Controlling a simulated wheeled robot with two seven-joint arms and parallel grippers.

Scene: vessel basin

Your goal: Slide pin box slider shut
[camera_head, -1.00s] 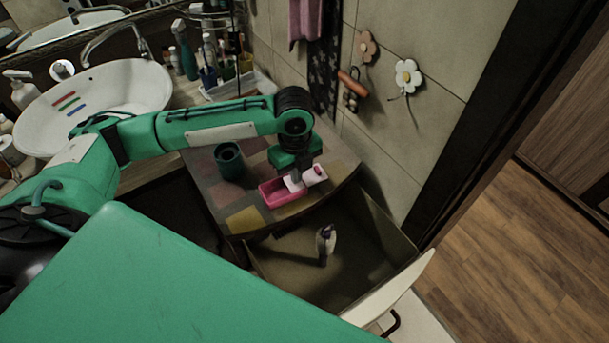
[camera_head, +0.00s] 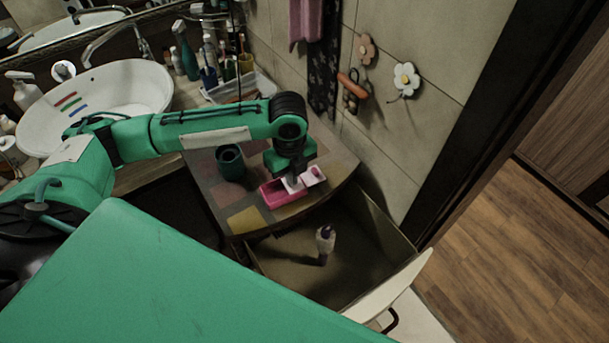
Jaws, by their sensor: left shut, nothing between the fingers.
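The pink pin box (camera_head: 276,198) lies on the patterned counter near its front right corner. Its pale slider (camera_head: 312,176) shows at the box's right end, beside my gripper. My left gripper (camera_head: 293,186) points down over the box from the left arm. It is shut and empty, with its tips at or just above the pale slider; contact is hard to tell. The tips partly hide the middle of the box. My right gripper is not in view.
A dark green cup (camera_head: 231,163) stands on the counter left of the box. A white basin (camera_head: 105,100) and several bottles are at the back left. The tiled wall is close on the right.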

